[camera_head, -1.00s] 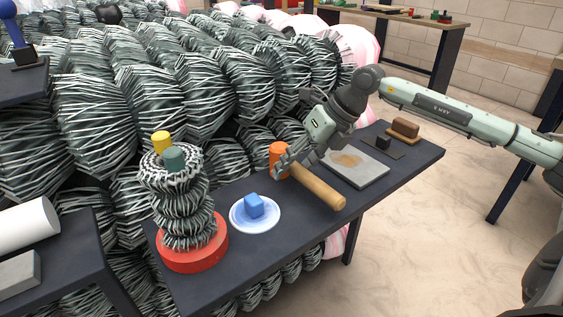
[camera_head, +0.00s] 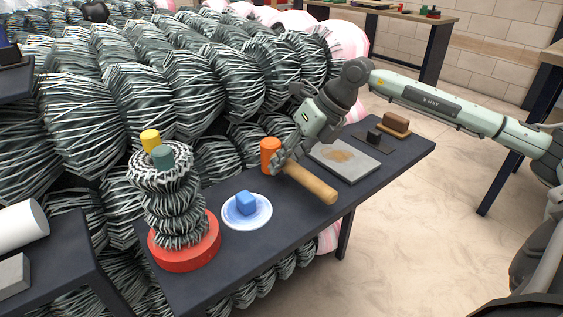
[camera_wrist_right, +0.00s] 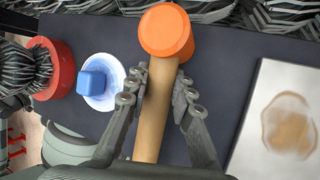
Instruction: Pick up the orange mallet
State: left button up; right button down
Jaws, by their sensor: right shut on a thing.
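The orange mallet has an orange head (camera_head: 270,155) and a tan wooden handle (camera_head: 312,184); it lies along the dark table (camera_head: 290,215). My right gripper (camera_head: 282,163) is at the handle close to the head. In the right wrist view the mallet's head (camera_wrist_right: 166,31) is beyond the fingertips and the handle (camera_wrist_right: 153,115) runs between the two fingers of the gripper (camera_wrist_right: 160,85), which are shut on it. Whether the mallet is clear of the table top cannot be told. My left gripper is not in view.
Left of the mallet are a blue cube (camera_head: 246,201) on a white-blue plate (camera_head: 265,220) and a wire-wrapped stack on a red base (camera_head: 188,256). Right of it lie a grey slab (camera_head: 357,172) and a brown block (camera_head: 396,122). Large woven wire coils (camera_head: 190,85) crowd behind the table.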

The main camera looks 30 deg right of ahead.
notch_tip(320, 180, up, 4)
jog(key=shift+w, duration=0.1)
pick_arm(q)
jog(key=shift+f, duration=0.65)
pick_arm(e)
jog(key=s+a+r, duration=0.5)
jog(key=a+r, duration=0.1)
jog(key=a, duration=0.4)
jog(key=shift+s+a+r, duration=0.2)
jog(key=shift+a+r, duration=0.05)
jog(key=shift+r, duration=0.1)
jog(key=c, duration=2)
grip_release()
grip_shut()
